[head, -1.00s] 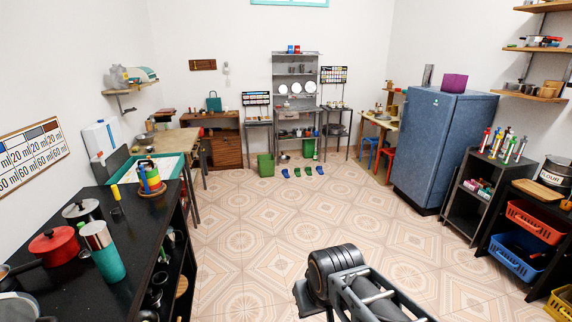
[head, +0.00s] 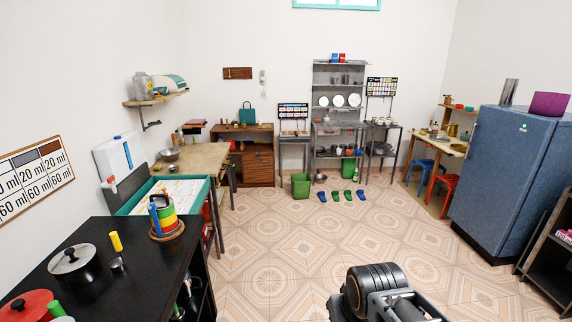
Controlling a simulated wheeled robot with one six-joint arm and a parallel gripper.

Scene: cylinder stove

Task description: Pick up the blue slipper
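Several small slippers lie in a row on the tiled floor at the far side of the room, in front of the grey metal shelf. The leftmost is a blue slipper (head: 322,197). A green slipper (head: 348,198) lies further right in the same row. They are small at this distance, and the colours of the others are hard to tell apart. A dark part of my arm shows at the bottom right of the head view, far from the slippers. My gripper's fingertips are not visible.
A black counter (head: 125,255) with pots stands at the near left. A blue fridge (head: 510,180) stands at the right. A green bin (head: 300,185) and the grey shelf (head: 338,130) are behind the slippers. The tiled floor (head: 270,245) between is clear.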

